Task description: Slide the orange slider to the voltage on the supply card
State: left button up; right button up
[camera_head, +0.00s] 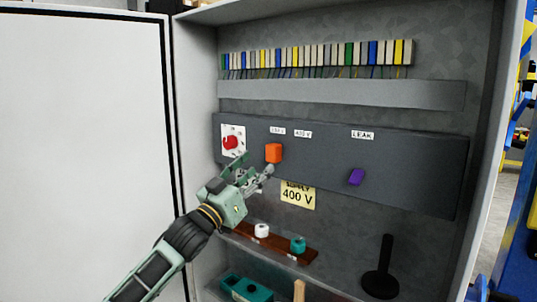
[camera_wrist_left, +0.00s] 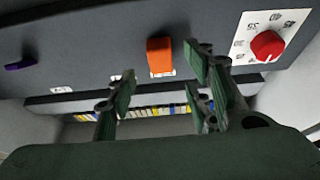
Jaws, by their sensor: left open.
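The orange slider (camera_head: 274,153) sticks out of the dark panel (camera_head: 318,158), below small white labels, one of which reads 400 V (camera_head: 302,133). The yellow supply card (camera_head: 298,195) reads "SUPPLY 400 V" and sits below the slider. My left gripper (camera_head: 257,172) is open just below and in front of the slider. In the left wrist view the orange slider (camera_wrist_left: 160,56) appears between the spread fingers (camera_wrist_left: 165,85), beyond their tips, with nothing held. My right gripper is not in view.
A red knob (camera_head: 231,142) on a white plate is left of the slider. A purple switch (camera_head: 356,177) under the LEAK label is to the right. Below stand a brown rack (camera_head: 281,247) with white and teal pieces, and a black stand (camera_head: 381,280).

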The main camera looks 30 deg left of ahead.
aim_at(270, 157)
pick_arm(q)
jog(key=p+x, duration=0.2)
jog(key=x, duration=0.3)
jog(key=shift+w+f, duration=0.1)
jog(key=shift+w, duration=0.3)
jog(key=shift+c, duration=0.2)
grip_shut()
